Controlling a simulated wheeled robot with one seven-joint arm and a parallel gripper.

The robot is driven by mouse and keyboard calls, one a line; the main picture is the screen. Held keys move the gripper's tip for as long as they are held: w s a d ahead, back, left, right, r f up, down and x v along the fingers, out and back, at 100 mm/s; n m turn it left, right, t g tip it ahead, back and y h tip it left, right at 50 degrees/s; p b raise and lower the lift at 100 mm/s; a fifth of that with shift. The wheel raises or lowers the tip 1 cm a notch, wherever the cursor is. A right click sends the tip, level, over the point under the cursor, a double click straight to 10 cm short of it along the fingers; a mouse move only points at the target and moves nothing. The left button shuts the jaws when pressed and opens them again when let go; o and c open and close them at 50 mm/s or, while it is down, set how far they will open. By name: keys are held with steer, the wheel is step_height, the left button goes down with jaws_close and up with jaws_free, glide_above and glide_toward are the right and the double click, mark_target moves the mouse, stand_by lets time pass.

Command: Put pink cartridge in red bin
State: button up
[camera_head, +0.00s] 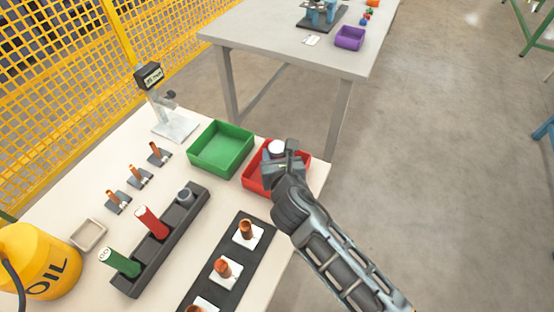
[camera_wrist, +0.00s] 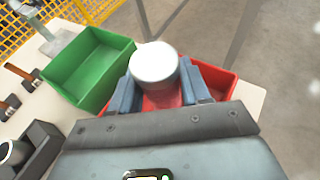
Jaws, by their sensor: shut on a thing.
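My gripper (camera_head: 279,160) is shut on a cylindrical cartridge (camera_head: 277,147) with a white round top. In the wrist view the cartridge (camera_wrist: 154,64) stands between the two blue-grey fingers; its side is mostly in shadow or hidden, so I cannot tell clearly whether it is pink. The red bin (camera_head: 252,180) sits at the table's right corner, under my gripper in the head view. Its red wall and floor also show around the fingers in the wrist view (camera_wrist: 222,79). The bin's inside is partly hidden by my gripper, and the cartridge's height above its floor is unclear.
A green bin (camera_head: 221,148) stands directly left of the red bin. A dark rack (camera_head: 160,245) holds a green and a red cartridge. A black strip (camera_head: 248,256) with copper-coloured parts lies in front. A scale-like device (camera_head: 172,125) stands behind; a yellow oil can (camera_head: 40,262) stands left.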

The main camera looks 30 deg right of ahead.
steer(key=shift+f, duration=0.85)
steer(key=shift+f, duration=0.1)
steer(key=o, duration=1.1)
steer(key=shift+o, duration=0.2)
steer(key=v, duration=1.2)
